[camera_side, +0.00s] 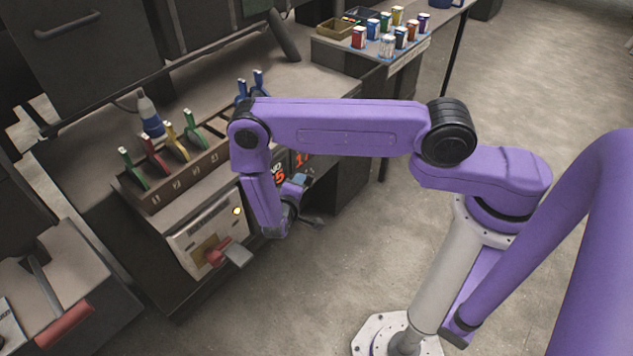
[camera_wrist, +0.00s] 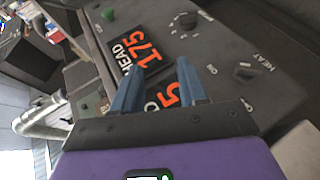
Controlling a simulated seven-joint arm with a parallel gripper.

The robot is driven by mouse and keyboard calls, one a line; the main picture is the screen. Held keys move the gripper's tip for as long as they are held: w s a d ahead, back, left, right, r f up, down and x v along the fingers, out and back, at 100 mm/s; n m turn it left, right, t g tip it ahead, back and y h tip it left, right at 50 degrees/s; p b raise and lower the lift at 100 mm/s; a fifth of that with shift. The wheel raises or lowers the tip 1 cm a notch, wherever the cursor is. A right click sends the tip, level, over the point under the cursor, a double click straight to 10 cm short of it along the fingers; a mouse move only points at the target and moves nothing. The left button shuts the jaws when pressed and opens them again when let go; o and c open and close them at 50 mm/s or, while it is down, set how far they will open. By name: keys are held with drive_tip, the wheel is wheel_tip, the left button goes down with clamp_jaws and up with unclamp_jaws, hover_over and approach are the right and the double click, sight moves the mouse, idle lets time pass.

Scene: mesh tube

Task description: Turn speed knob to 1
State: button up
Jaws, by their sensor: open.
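In the wrist view a dark control panel (camera_wrist: 215,60) lies tilted under my gripper (camera_wrist: 157,66). It bears a knob (camera_wrist: 187,20) near the top and another knob (camera_wrist: 245,72) beside the word HEAT. I cannot read a speed label on either. In the side view my gripper (camera_side: 298,184) is in front of the panel, and my arm hides the knobs.
A cream box with a red handle (camera_side: 217,252) is left of my gripper. A rack of coloured-handled tools (camera_side: 175,170) and a bottle (camera_side: 149,117) stand on the bench. Small jars (camera_side: 387,46) stand at the back. A green button (camera_wrist: 108,14) is on the panel. Floor at right is open.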

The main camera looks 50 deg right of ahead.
drive_tip(key=w+d+f+n+t+y, duration=0.1)
drive_tip(key=d+f+t+y, duration=0.15)
drive_tip(key=d, duration=0.65)
drive_tip(key=d+f+t+y, duration=0.1)
drive_tip(key=d+f+y, duration=0.2)
drive_tip(key=d, duration=0.6)
drive_tip(key=s+r+m+t+y, duration=0.45)
drive_tip(key=s+m+y, duration=0.4)
drive_tip(key=s, duration=0.45)
approach(314, 179)
drive_tip(key=shift+n+y, duration=0.3)
drive_tip(key=shift+n, duration=0.05)
drive_tip(key=x, duration=0.8)
drive_tip(key=shift+w+d+f, duration=0.1)
drive_tip(key=shift+w+f, duration=0.05)
drive_tip(key=shift+w, duration=0.1)
